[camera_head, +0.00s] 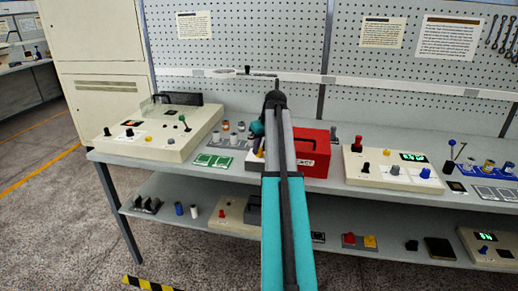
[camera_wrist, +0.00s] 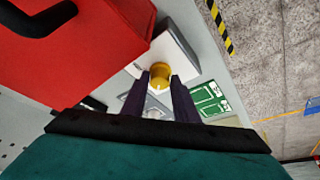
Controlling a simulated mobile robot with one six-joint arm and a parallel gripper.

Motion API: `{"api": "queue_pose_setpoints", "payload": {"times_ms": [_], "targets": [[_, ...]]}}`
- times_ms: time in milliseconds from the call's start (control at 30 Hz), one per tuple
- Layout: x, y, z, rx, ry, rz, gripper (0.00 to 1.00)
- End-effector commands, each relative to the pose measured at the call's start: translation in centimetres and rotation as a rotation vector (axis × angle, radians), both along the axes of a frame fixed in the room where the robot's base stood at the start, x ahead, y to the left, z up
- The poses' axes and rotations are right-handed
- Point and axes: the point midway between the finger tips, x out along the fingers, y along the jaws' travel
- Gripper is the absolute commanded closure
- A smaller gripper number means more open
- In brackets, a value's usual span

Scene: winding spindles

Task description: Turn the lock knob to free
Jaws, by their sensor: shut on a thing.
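In the wrist view a round yellow knob (camera_wrist: 160,71), with a small pale mark on its face, sits on a small white box (camera_wrist: 179,45). It is probably the lock knob, though I can read no label on it. My gripper (camera_wrist: 160,84) has its two dark fingers on either side of the yellow knob and is shut on it. In the head view my arm hides the knob and my fingers. Only a small part of the white box (camera_head: 252,162) shows, left of my arm.
A red box (camera_head: 315,165) with a dark handle stands close beside the knob; it also fills the upper left of the wrist view (camera_wrist: 85,60). Control panels stand left (camera_head: 155,135) and right (camera_head: 390,172) on the grey bench. A green card (camera_head: 213,161) lies nearby.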

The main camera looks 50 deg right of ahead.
Motion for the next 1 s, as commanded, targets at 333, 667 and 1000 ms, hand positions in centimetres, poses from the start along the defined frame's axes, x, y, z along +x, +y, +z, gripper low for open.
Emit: {"api": "queue_pose_setpoints", "payload": {"times_ms": [333,667,1000], "targets": [[0.24,0.22,0.05,0.000,-0.002,-0.140,0.96],[0.38,0.26,0.13,-0.003,-0.004,-0.385,0.96],[0.57,0.18,0.20,-0.007,-0.005,-0.659,0.96]]}}
